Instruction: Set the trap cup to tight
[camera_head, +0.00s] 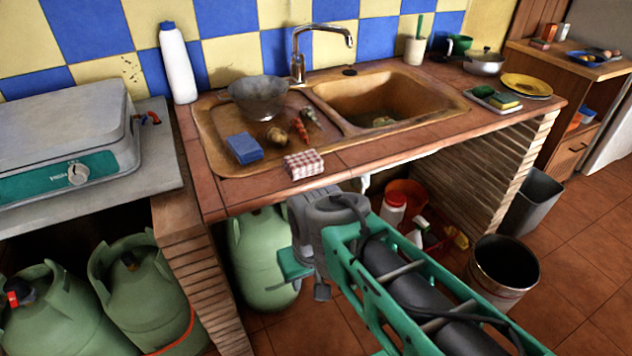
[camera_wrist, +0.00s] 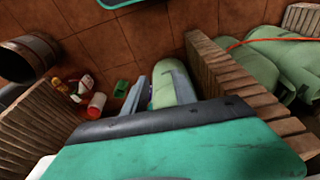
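My gripper (camera_head: 308,280) is in front of the counter, below its front edge and near a green gas bottle (camera_head: 262,258). In the wrist view my gripper (camera_wrist: 158,90) has its two grey fingers apart with nothing held between them; the gas bottle (camera_wrist: 163,90) shows beyond them. A small white pipe-like part (camera_head: 365,184) hangs under the sink, right of my gripper; it may belong to the trap. The trap cup itself cannot be made out clearly, and my arm hides part of the space below the sink.
A brick pillar (camera_head: 200,270) stands left of my gripper and a brick wall (camera_head: 495,170) to the right. The sink (camera_head: 390,95) is above.

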